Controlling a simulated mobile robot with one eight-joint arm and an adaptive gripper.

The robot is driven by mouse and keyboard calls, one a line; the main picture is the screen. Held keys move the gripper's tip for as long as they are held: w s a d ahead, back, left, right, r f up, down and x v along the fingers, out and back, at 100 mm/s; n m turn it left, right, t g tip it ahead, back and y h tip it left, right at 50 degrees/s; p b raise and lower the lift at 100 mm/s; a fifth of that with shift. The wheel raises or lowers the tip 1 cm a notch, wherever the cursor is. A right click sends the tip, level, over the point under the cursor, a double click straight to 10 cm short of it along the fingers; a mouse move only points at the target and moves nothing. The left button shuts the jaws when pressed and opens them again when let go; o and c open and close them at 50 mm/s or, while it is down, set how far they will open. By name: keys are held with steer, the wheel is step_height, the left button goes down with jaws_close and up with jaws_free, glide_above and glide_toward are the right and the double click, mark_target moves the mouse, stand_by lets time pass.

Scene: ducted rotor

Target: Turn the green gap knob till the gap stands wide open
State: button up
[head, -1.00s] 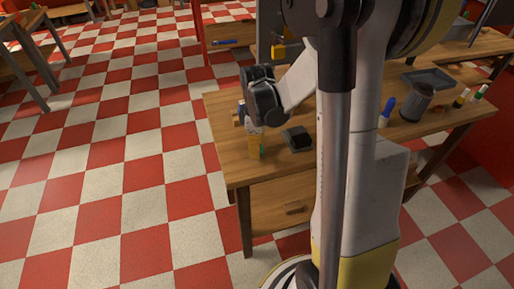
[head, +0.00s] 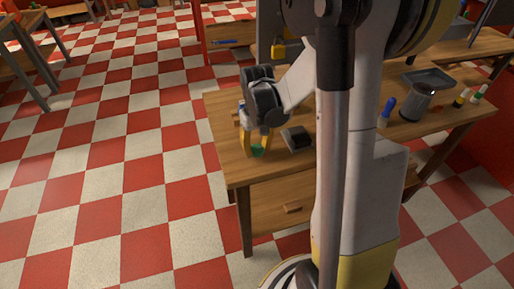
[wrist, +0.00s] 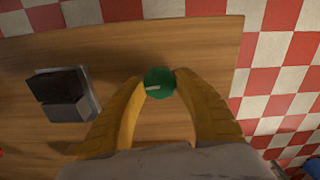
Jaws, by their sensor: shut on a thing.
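The green knob (head: 257,150) is at the front left of the wooden table in the head view. It also shows in the wrist view (wrist: 159,83) as a round green top with a pale pointer mark toward the left. My gripper (wrist: 158,80) has a yellow finger on each side of the knob and is shut on it. In the head view my gripper (head: 257,148) points down at the table. The gap itself cannot be made out.
A grey block with a dark top (wrist: 62,95) sits left of the knob in the wrist view, apart from my fingers. It also shows in the head view (head: 298,138). A blue-handled tool (head: 387,110) and a dark tray (head: 428,79) are farther right on the table.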

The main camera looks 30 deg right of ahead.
mark_target(257, 149)
steer(key=shift+m, duration=2)
steer(key=o, duration=1.2)
step_height(257, 149, up, 12)
